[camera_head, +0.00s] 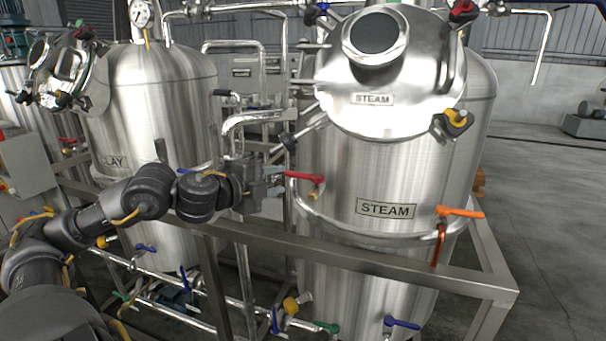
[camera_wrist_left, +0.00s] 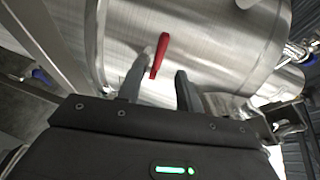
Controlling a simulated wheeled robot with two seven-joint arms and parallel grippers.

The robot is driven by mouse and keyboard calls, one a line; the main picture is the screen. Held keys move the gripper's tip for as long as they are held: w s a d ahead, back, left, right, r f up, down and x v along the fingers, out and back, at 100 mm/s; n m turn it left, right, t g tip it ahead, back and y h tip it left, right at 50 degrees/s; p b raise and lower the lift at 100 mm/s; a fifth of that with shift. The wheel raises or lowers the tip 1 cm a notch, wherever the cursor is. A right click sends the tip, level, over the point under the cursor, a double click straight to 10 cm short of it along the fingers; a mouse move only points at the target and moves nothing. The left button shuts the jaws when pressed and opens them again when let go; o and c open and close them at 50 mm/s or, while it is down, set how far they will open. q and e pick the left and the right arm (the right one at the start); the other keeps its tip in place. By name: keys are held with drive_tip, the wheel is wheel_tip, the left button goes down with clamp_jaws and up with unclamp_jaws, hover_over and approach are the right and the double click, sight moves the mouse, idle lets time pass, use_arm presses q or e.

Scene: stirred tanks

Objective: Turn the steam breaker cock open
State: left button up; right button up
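The big steel tank marked STEAM (camera_head: 386,209) stands at centre right. A red lever handle (camera_head: 303,176) sticks out from its left front, with a brass-coloured fitting (camera_head: 316,190) at its right end. My left gripper (camera_head: 282,174) is just left of this handle, fingers towards it. In the left wrist view the gripper (camera_wrist_left: 166,72) is open. The red handle (camera_wrist_left: 160,55) shows between its two fingers, its free end towards the palm; contact cannot be told. An orange lever (camera_head: 460,212) on a copper-coloured pipe is at the tank's right. No label tells which is the breaker cock.
A steel frame rail (camera_head: 350,261) runs in front of the tanks, below my left arm. A second tank marked CLAY (camera_head: 150,110) stands behind the arm. A blue lever (camera_head: 402,322) sits low on the STEAM tank. Open floor (camera_head: 555,220) lies to the right.

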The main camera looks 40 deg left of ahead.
sight(296, 176)
use_arm(q)
drive_tip(key=shift+w+p, duration=0.55)
drive_tip(key=shift+w, duration=0.5)
drive_tip(key=w+p, duration=0.1)
drive_tip(key=w, duration=0.1)
drive_tip(key=w+f+p, duration=0.1)
drive_tip(key=w, duration=0.4)
drive_tip(key=shift+d+f+p, duration=0.25)
drive_tip(key=shift+f+p, duration=0.05)
drive_tip(key=shift+p, duration=0.1)
drive_tip(key=shift+w+f, duration=0.15)
drive_tip(key=shift+w, duration=0.25)
clamp_jaws()
